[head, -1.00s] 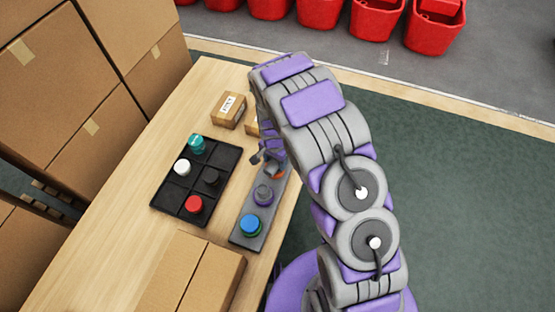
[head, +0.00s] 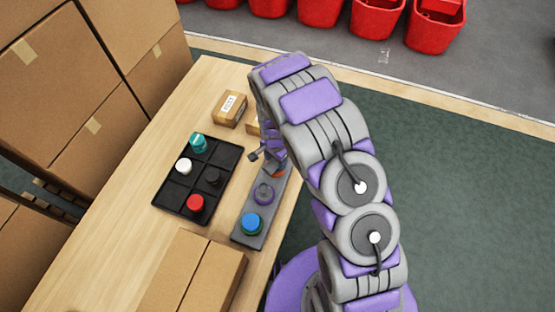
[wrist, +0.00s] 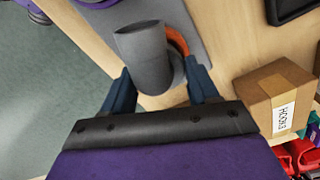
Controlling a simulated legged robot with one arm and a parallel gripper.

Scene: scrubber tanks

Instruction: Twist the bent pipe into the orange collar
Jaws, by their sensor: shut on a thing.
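The grey bent pipe (wrist: 148,57) stands between the two dark blue fingers of my gripper (wrist: 162,78) in the wrist view, and the gripper is shut on it. The orange collar (wrist: 177,40) shows as a curved strip behind the pipe, on the grey base plate. The pipe's lower end is at the collar, but I cannot tell how deep it sits. In the head view my gripper (head: 266,153) is over the far end of the plate (head: 246,237). Only a sliver of the collar (head: 279,173) shows there, and the pipe is mostly hidden by the arm.
A black tray (head: 183,201) to the left holds teal, white, black and red pieces. Small boxes (head: 230,108) lie beyond, and a larger box (head: 195,275) stands in front.

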